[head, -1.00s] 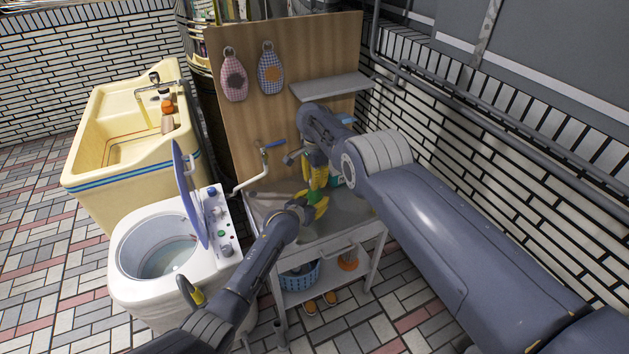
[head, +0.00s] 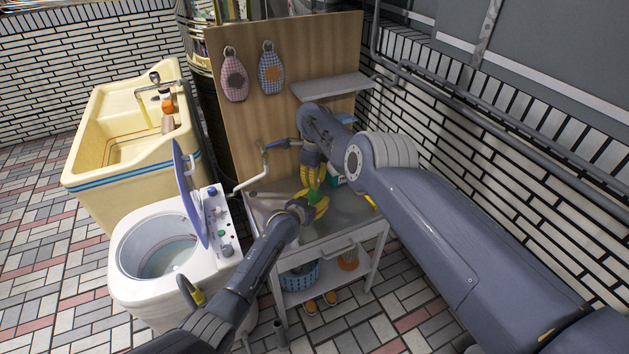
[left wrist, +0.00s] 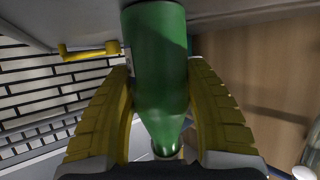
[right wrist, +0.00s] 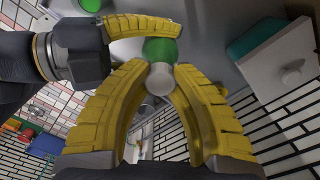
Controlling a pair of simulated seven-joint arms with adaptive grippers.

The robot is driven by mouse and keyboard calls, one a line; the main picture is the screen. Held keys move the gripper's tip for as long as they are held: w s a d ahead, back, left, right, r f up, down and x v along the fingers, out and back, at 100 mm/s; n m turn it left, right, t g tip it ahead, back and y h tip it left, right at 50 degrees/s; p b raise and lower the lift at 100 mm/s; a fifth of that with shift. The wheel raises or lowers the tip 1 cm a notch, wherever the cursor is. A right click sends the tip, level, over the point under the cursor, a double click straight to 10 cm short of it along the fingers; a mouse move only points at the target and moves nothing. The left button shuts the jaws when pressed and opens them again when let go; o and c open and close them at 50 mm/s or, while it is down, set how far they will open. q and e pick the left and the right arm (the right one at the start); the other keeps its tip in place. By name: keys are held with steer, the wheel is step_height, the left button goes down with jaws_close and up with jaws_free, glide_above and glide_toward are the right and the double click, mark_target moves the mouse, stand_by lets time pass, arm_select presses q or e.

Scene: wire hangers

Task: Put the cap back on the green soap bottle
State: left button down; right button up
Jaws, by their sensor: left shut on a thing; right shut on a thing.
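The green soap bottle (left wrist: 160,60) is between the yellow fingers of my left gripper (head: 318,207), which is shut on it above the metal counter. The bottle's green top (right wrist: 160,50) also shows in the right wrist view. My right gripper (head: 312,178) is shut on the white cap (right wrist: 158,78), held between its fingertips right at the bottle's narrow end. Cap and bottle line up closely in the right wrist view; whether the cap is seated or just touching cannot be told. In the head view the fingers hide most of the bottle and the cap.
The metal counter (head: 345,215) lies below both grippers. A teal-and-white box (head: 336,180) stands behind my right gripper. A tap with a blue handle (head: 277,144) is on the wooden board. A washing machine (head: 150,262) stands to the left, a shelf (head: 330,87) above.

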steer(key=o, duration=0.8)
steer(key=shift+o, duration=0.2)
steer(key=shift+s+d+n+h, duration=0.25)
steer(key=shift+d+n+h, duration=0.15)
steer(key=shift+d+n, duration=0.7)
steer(key=shift+d+r+n, duration=0.15)
steer(key=shift+d+n, duration=0.2)
steer(key=shift+n, duration=0.15)
steer(key=r+m, duration=0.2)
steer(key=m, duration=0.8)
steer(key=w+a+r+m, duration=0.1)
steer(key=r+m, duration=0.2)
steer(key=m, duration=0.8)
steer(key=r+m, duration=0.2)
steer(key=m, duration=0.9)
steer(key=shift+w+a+r+y, duration=0.15)
steer(key=shift+y, duration=0.25)
steer(key=shift+s+a+r+n, duration=0.15)
steer(key=shift+a+n, duration=0.25)
steer(key=shift+n, duration=0.4)
steer(key=shift+s+a+f+n, duration=0.1)
steer(key=shift+s+a+n, duration=0.2)
steer(key=shift+n, duration=0.5)
